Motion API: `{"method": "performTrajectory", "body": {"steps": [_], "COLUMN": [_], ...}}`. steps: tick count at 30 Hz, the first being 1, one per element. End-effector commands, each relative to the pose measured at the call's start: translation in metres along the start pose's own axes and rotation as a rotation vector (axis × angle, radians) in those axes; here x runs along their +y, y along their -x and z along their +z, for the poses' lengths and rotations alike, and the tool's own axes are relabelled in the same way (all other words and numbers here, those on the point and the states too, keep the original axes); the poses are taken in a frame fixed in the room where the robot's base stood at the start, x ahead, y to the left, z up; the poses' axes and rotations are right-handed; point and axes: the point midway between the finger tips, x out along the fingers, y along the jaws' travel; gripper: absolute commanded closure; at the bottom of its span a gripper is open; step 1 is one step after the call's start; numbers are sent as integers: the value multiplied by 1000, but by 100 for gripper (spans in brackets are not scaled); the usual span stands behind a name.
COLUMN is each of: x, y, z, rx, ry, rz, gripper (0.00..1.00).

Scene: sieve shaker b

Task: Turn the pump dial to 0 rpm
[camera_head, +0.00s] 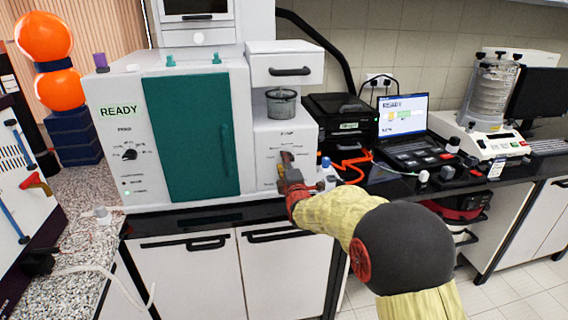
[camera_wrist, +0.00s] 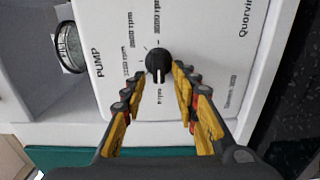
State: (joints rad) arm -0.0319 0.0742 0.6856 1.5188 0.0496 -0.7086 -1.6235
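The pump dial (camera_wrist: 158,66) is a black round knob on the white machine's panel, beside the sideways word PUMP. Its pale pointer mark faces down in the wrist view, toward a short rpm label that looks like 0 rpm. Larger rpm labels sit to its left and above. My gripper (camera_wrist: 159,76) is open, with one yellow-and-black finger on each side of the dial. Gaps show between the fingertips and the knob; contact is not clear. In the head view my gripper (camera_head: 287,170) is at the pump panel and hides the dial.
The white machine (camera_head: 110,150) has a green door (camera_head: 192,135), a READY display and another dial (camera_head: 129,154) at left. A clear cup (camera_head: 282,104) sits above the pump panel. Red tubing (camera_head: 352,165), a laptop (camera_head: 403,115) and a sieve shaker (camera_head: 490,100) stand to the right.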

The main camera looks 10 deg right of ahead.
Motion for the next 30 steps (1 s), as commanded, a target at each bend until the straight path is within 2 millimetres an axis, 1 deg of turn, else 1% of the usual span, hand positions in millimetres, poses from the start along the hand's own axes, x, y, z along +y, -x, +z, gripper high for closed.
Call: {"method": "performTrajectory", "body": {"steps": [5, 15, 18, 21, 24, 30], "x": [1, 1, 1, 1, 1, 0], "y": [18, 80, 95, 106, 113, 118], "z": [0, 0, 0, 0, 0, 0], "rx": [0, 1, 1, 1, 0, 0], "ry": [0, 0, 0, 0, 0, 0], "rz": [1, 1, 2, 2, 2, 1], "gripper": [70, 70, 70, 70, 70, 70]}}
